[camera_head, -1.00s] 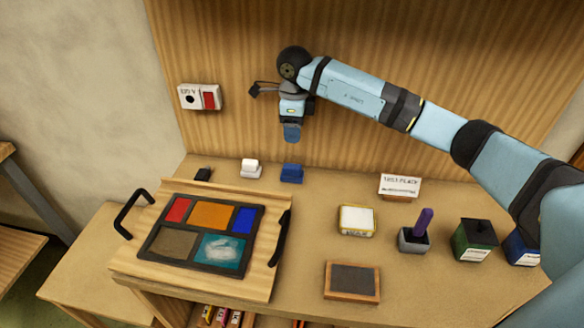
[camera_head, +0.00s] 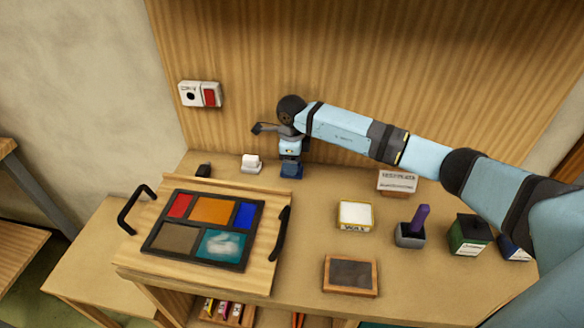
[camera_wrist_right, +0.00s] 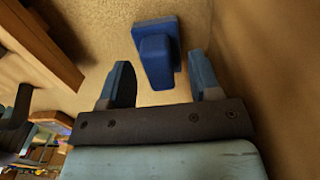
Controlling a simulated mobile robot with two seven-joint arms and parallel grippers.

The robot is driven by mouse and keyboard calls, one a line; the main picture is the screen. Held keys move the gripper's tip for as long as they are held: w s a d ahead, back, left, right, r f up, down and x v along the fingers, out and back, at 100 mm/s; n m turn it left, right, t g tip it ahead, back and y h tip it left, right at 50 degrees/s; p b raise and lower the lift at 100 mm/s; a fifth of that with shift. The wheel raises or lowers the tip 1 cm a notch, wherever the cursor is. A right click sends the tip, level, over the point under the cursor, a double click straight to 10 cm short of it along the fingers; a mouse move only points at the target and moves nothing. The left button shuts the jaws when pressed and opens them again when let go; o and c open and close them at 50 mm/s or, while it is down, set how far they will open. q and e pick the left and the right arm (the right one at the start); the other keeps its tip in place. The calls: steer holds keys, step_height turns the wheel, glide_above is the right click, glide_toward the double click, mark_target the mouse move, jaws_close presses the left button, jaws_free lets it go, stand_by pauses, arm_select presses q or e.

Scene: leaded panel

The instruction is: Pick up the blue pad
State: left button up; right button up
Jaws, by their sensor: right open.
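The blue pad (camera_head: 291,171) stands at the back of the bench, right of a white pad. In the right wrist view the blue pad (camera_wrist_right: 157,55) shows a wide base and a narrower grip block. My right gripper (camera_head: 290,160) is just above the blue pad in the head view and partly hides it. In the right wrist view my right gripper (camera_wrist_right: 160,82) is open, with its two fingers apart and the pad's grip block ahead, between the lines of the fingers. No contact with the pad is clear. My left gripper is not in view.
The white pad (camera_head: 251,163) stands close to the left. The leaded panel (camera_head: 205,229) lies on a wooden board with black handles in front. A wooden back wall (camera_head: 350,80) rises close behind. A yellow tin (camera_head: 355,215) and a small card sign (camera_head: 397,181) stand to the right.

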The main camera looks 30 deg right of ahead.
steer(key=c, duration=1)
steer(key=shift+s+a+r+b, duration=0.15)
steer(key=shift+s+r+b, duration=0.05)
steer(key=shift+r+b, duration=0.2)
step_height(320, 180, up, 11)
steer(key=s+a+b, duration=0.1)
steer(key=s+a, duration=0.3)
steer(key=s, duration=0.1)
steer(key=s+a+b, duration=0.1)
steer(key=s+a, duration=0.3)
steer(key=s, duration=0.1)
steer(key=s+a+b, duration=0.1)
steer(key=s+a, duration=0.2)
steer(key=s, duration=0.2)
steer(key=shift+s+a+f, duration=0.1)
steer(key=shift+s+a, duration=0.25)
steer(key=shift+a, duration=0.05)
steer(key=shift+o, duration=0.4)
